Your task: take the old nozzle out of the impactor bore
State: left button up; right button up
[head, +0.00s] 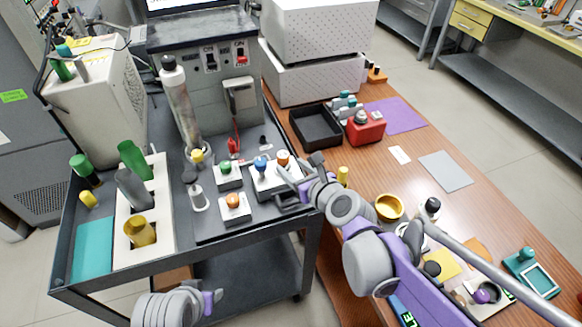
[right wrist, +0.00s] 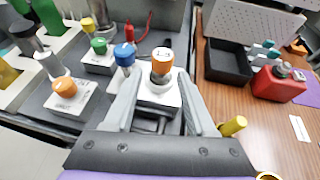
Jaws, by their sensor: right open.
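An orange-collared piece with a pale marked top (right wrist: 162,60) stands upright in a white block (right wrist: 158,92) on the cart. It also shows in the head view (head: 283,158). It looks like the nozzle in the bore, but I cannot be sure. My right gripper (right wrist: 160,82) is open and empty, its fingers either side of the white block, pointing toward the orange-collared piece. In the head view the right gripper (head: 278,185) is at the cart's right side. Contact cannot be made out. Only a grey and purple part of my left arm shows at the bottom left.
Blue (head: 262,163), green (head: 225,167) and orange (head: 233,200) knobs stand close by on white blocks. A metal cylinder (head: 180,100) rises behind. On the wooden table are a yellow cylinder (head: 343,175), a black tray (head: 298,120) and a red container (head: 366,130).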

aim_at(285, 162)
jog(key=x, duration=0.4)
jog(key=shift+w+a, duration=0.1)
jog(key=shift+b+x, duration=0.35)
jog(key=shift+x, duration=2.35)
jog(key=shift+r, duration=0.1)
jog(key=shift+c, duration=0.3)
grip_shut()
